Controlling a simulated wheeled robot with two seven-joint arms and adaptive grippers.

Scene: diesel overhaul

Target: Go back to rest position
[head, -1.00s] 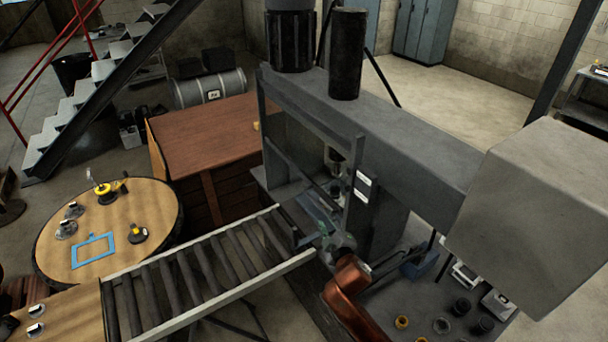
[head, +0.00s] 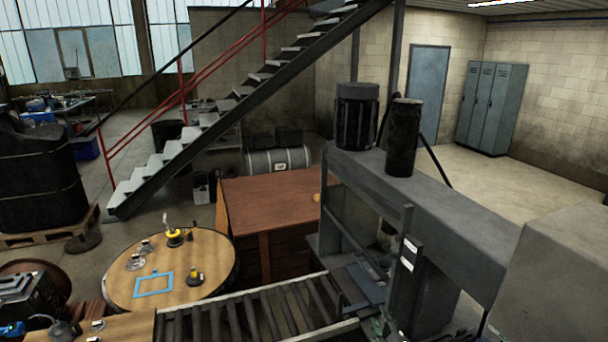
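My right gripper (head: 380,326) shows only in part at the bottom edge of the head view, by the front of the grey press-like machine (head: 440,205). It is small and dark there, and its fingers cannot be made out, so I cannot tell whether it is open or shut or holds anything. Its arm is mostly below the picture. My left gripper is not in view.
A roller conveyor (head: 250,318) leads to the machine. A round wooden table (head: 215,255) with a blue frame (head: 153,285) and small parts stands left of it. A large grey box (head: 555,280) fills the lower right.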

